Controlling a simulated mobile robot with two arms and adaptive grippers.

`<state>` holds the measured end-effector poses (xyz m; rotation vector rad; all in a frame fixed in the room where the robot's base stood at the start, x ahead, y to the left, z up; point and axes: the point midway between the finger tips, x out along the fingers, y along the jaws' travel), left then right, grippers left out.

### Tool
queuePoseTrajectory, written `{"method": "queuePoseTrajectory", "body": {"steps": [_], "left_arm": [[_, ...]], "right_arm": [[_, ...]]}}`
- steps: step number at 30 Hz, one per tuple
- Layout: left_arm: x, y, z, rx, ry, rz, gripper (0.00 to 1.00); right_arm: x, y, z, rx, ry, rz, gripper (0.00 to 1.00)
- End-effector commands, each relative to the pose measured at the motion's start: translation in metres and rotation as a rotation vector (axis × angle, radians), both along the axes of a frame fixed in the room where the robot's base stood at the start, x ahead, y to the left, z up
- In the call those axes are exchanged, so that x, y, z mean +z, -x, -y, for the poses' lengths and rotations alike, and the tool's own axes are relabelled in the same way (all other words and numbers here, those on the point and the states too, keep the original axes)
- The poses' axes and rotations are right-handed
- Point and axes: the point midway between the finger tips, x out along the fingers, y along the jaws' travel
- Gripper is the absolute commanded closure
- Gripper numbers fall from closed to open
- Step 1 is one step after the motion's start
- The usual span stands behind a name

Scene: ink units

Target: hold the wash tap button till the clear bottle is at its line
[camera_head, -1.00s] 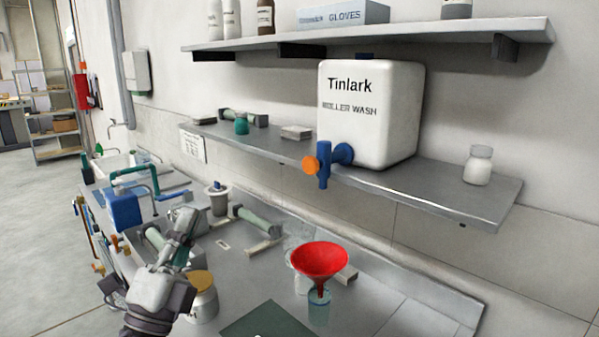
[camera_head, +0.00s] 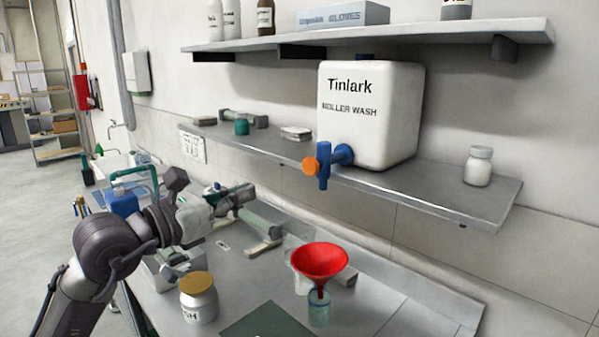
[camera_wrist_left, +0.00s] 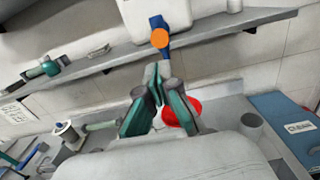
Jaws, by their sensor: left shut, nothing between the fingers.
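The white Tinlark roller wash tank (camera_head: 390,115) stands on the lower shelf. Its blue tap (camera_head: 324,172) has a round orange button (camera_head: 310,166) facing out. The clear bottle (camera_head: 319,313) stands on the bench below the tap, with a red funnel (camera_head: 320,260) in its mouth. Its line and fill level are too small to tell. My left gripper (camera_head: 246,190) is shut and empty, left of the tap and apart from it. In the left wrist view the shut fingertips (camera_wrist_left: 158,72) lie below the orange button (camera_wrist_left: 160,38), and the fingers partly cover the funnel (camera_wrist_left: 196,107).
A tan-lidded jar (camera_head: 198,304) and a dark green mat (camera_head: 268,322) lie at the bench front. Rollers (camera_head: 262,218) lie behind my left wrist. The shelf edge (camera_head: 430,202) juts out below the tank. A white-capped bottle (camera_head: 478,168) stands on its right end.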

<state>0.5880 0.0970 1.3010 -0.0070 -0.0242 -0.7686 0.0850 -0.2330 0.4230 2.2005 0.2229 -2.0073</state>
Motion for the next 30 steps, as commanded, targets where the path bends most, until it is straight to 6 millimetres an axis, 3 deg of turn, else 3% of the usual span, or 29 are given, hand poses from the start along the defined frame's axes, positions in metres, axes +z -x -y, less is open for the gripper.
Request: {"method": "queuePoseTrajectory", "body": {"steps": [10, 24, 30], "left_arm": [[0.003, -0.011, 0.012, -0.005, 0.006, -0.001, 1.00], [0.008, -0.079, 0.078, -0.004, 0.006, -0.003, 1.00], [0.006, -0.095, 0.094, -0.003, 0.003, -0.001, 1.00]], "right_arm": [[0.009, 0.000, 0.003, 0.002, 0.003, 0.001, 0.63], [0.049, -0.001, 0.003, 0.001, 0.004, 0.001, 0.63], [0.058, -0.001, 0.003, 0.001, 0.004, 0.001, 0.63]]}}
